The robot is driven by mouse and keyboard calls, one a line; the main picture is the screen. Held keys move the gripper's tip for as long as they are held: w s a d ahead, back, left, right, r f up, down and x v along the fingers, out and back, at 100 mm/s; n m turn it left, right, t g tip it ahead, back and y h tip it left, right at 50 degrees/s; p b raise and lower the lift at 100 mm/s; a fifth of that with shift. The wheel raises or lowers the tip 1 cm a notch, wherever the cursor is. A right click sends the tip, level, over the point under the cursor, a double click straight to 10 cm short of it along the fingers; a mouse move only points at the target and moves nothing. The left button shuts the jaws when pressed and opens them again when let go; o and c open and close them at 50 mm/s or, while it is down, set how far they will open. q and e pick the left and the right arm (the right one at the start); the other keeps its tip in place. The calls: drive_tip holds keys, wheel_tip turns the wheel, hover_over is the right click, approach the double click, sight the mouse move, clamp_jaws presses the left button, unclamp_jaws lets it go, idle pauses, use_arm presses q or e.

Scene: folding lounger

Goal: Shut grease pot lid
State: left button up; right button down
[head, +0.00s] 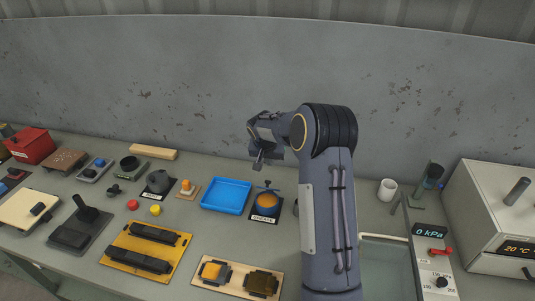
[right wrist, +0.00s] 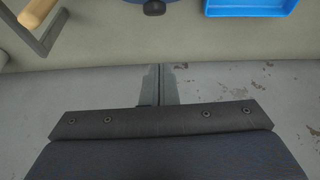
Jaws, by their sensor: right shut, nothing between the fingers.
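The grease pot (head: 265,206) is a round blue pot with orange content showing in its open top. It stands on a dark labelled base right of the blue tray. Its lid (head: 268,188) seems raised at the back, with a small dark knob. In the right wrist view, a dark knob (right wrist: 154,7) and a bit of blue show at the top edge. My right gripper (head: 258,164) is shut and empty, above and behind the pot, apart from it. Its closed fingers also show in the right wrist view (right wrist: 160,72). My left gripper is out of view.
The blue tray (head: 226,208) is just left of the pot. A small orange-topped item (head: 187,188) and a dark domed pot (head: 158,183) stand farther left. A white cup (head: 387,190) and a gauge panel (head: 433,262) are at right. The grey wall (head: 200,80) rises behind the bench.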

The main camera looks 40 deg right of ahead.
drive_tip(key=f, duration=0.1)
drive_tip(key=s+a+f+b, duration=0.1)
drive_tip(key=f, duration=0.1)
drive_tip(key=shift+s+a, duration=0.15)
drive_tip(key=shift+a, duration=0.05)
drive_tip(key=shift+s+a+f, duration=0.15)
drive_tip(key=shift+a, duration=0.1)
drive_tip(key=shift+s+f, duration=0.1)
drive_tip(key=shift+b, duration=0.3)
